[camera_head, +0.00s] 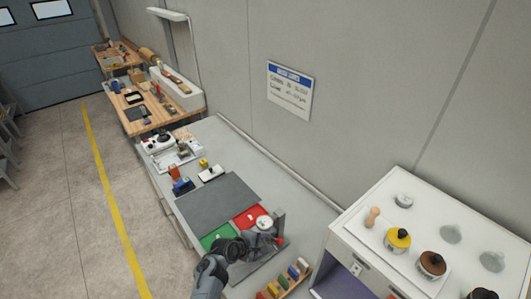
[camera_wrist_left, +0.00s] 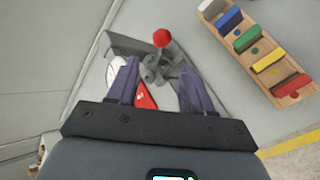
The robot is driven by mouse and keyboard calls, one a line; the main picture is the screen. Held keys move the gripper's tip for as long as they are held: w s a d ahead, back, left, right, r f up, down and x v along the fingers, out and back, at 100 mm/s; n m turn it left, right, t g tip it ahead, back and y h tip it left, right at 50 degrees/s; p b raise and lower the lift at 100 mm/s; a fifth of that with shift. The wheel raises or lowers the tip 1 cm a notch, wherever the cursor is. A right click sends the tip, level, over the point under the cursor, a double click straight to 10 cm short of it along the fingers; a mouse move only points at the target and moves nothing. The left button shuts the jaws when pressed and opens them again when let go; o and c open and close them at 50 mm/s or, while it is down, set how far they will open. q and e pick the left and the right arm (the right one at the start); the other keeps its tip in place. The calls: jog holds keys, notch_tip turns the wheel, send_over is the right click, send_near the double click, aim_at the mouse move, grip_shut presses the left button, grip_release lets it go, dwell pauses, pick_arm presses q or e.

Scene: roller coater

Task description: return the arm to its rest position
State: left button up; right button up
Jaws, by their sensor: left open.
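My left arm (camera_head: 208,277) reaches in from the bottom of the head view. My left gripper (camera_head: 240,246) is above the near end of the grey workbench, by a small grey device. In the left wrist view, the dark fingers of my left gripper (camera_wrist_left: 159,68) are spread apart with nothing visibly clamped between them. Past them lies the grey device with a red ball knob (camera_wrist_left: 162,38); I cannot tell whether the fingers touch it. A red panel (camera_wrist_left: 145,97) shows partly between the fingers. My right gripper is not in view.
A wooden rack of coloured blocks (camera_head: 285,283) is beside the device, also in the left wrist view (camera_wrist_left: 292,88). A green panel (camera_head: 217,235) and dark mat (camera_head: 215,202) lie on the bench. A white cabinet (camera_head: 400,220) with lidded pots stands right. The left floor is open.

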pick_arm(q)
jog(key=s+a+f+m+g+y, duration=0.1)
jog(key=s+a+f+m+y, duration=0.15)
jog(key=s+a, duration=0.55)
jog(key=s+a+f+m+y, duration=0.25)
jog(key=s+a, duration=0.35)
jog(key=a, duration=0.5)
jog(key=s+r+m+g+y, duration=0.1)
jog(key=s+r+m, duration=0.4)
jog(key=s, duration=0.7)
jog(key=s+a+r+m+g+y, duration=0.1)
jog(key=s+r+m, duration=0.4)
jog(key=s, duration=0.8)
notch_tip(320, 180, up, 3)
jog(key=shift+s+m, duration=0.3)
jog(key=shift+m, duration=0.1)
jog(key=shift+a, duration=0.1)
